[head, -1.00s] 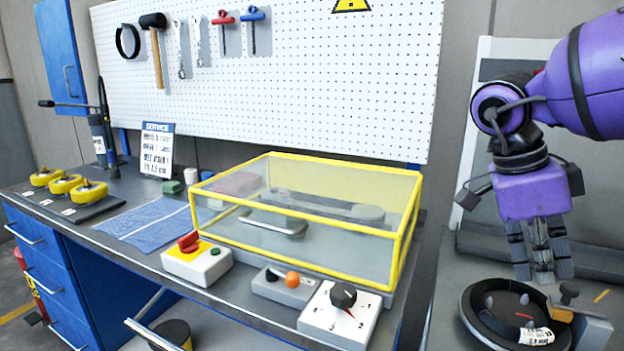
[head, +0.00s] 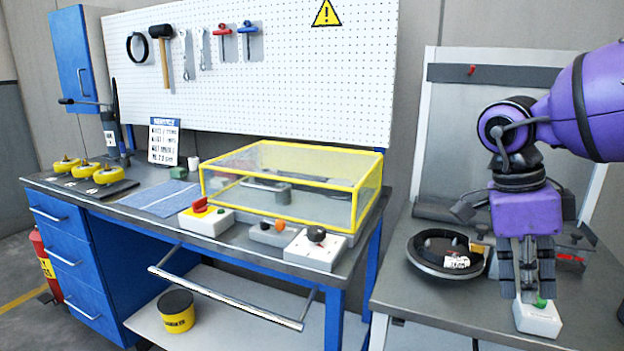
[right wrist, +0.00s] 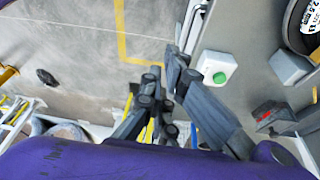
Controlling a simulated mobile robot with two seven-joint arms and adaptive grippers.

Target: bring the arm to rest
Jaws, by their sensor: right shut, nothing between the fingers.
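My right gripper (head: 528,285) hangs fingers down at the right of the head view, in front of the right-hand bench. Its grey fingers are together and hold nothing. Behind its fingertips is a white box with a green button (head: 538,318), partly covered by them. The same button box (right wrist: 214,68) shows in the right wrist view, beyond the fingers (right wrist: 165,95). I cannot tell whether the fingers touch it. My left gripper is not in view.
A yellow tin (head: 176,312) is on the lower shelf.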

